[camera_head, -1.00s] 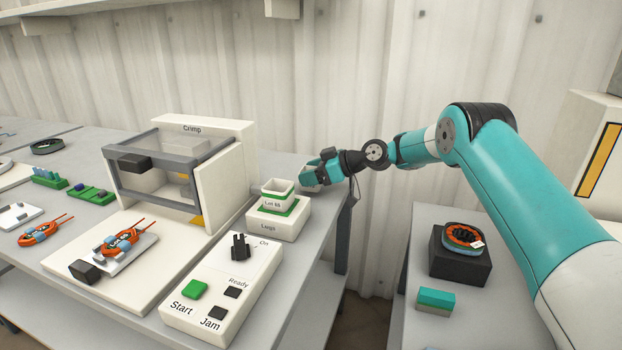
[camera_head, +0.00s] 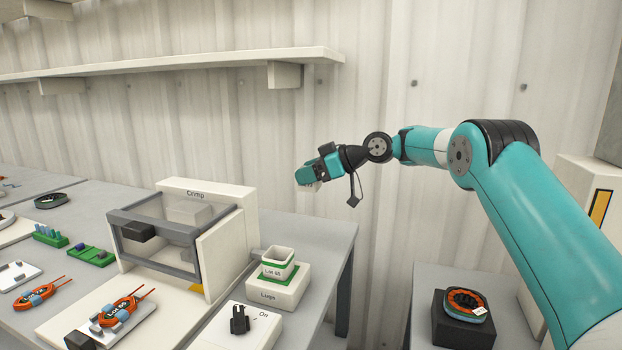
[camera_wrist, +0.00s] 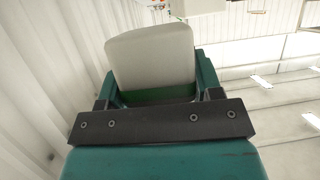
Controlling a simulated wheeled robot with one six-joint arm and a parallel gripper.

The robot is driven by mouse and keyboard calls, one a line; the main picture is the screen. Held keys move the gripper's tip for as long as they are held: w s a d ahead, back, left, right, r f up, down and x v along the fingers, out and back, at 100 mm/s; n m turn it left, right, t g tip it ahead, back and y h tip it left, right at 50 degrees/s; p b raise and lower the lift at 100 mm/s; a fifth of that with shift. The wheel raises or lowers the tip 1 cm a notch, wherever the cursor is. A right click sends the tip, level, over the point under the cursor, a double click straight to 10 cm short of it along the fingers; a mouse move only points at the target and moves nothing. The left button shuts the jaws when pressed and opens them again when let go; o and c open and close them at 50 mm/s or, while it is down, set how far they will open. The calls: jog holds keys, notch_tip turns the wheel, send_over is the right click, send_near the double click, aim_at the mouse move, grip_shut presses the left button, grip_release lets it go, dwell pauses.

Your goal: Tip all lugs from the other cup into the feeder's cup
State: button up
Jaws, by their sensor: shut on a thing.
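My gripper (camera_head: 309,179) is raised above the bench's right end, near the corrugated wall. It is shut on a pale cup, which fills much of the wrist view (camera_wrist: 150,58) and has a green band near the jaws. Only a small pale part of this cup shows in the head view; its inside and any lugs are hidden. The feeder's cup (camera_head: 277,262), a square white cup labelled as a lot, stands upright on the white feeder (camera_head: 281,292) marked Lugs. It is below and left of my gripper, well apart from it. Its contents cannot be made out.
The crimp machine (camera_head: 240,240) stands left of the feeder, with a control box (camera_head: 237,330) in front. A shelf (camera_head: 200,66) runs along the wall above. Orange wire coils (camera_head: 122,310) lie at left. A second table (camera_head: 420,300) stands right, past a gap.

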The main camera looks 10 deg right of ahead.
jog(key=s+a+f+p, duration=0.2)
jog(key=s+a+p, duration=0.1)
jog(key=s+p, duration=0.1)
jog(key=s+a+f+m+p, duration=0.1)
jog(key=s+a+f+p, duration=0.2)
jog(key=s+a+p, duration=0.1)
jog(key=s+a+f+m+p, duration=0.1)
jog(key=s+a+f+p, duration=0.1)
jog(key=s+a+p, duration=0.2)
jog(key=shift+s+f+p, duration=0.15)
jog(key=shift+s+p, duration=0.8)
jog(key=shift+p, duration=0.45)
jog(key=m+g+y+p, duration=0.1)
jog(key=m+p, duration=0.1)
jog(key=shift+f+m, duration=0.1)
jog(key=shift+m, duration=0.3)
jog(key=m+y, duration=0.1)
jog(key=m, duration=0.1)
jog(key=f+m+g+y, duration=0.1)
jog(key=shift+w+d+f+m, duration=0.15)
jog(key=shift+w+m, duration=0.2)
jog(key=shift+m, duration=0.05)
jog(key=shift+w+d+m+g+y+b, duration=0.15)
jog(key=shift+m+g+y+b, duration=0.25)
jog(key=shift+m+y+b, duration=0.5)
jog(key=shift+w+m+b, duration=0.1)
jog(key=shift+m+b, duration=0.4)
jog(key=shift+b, duration=0.15)
jog(key=shift+r, duration=0.2)
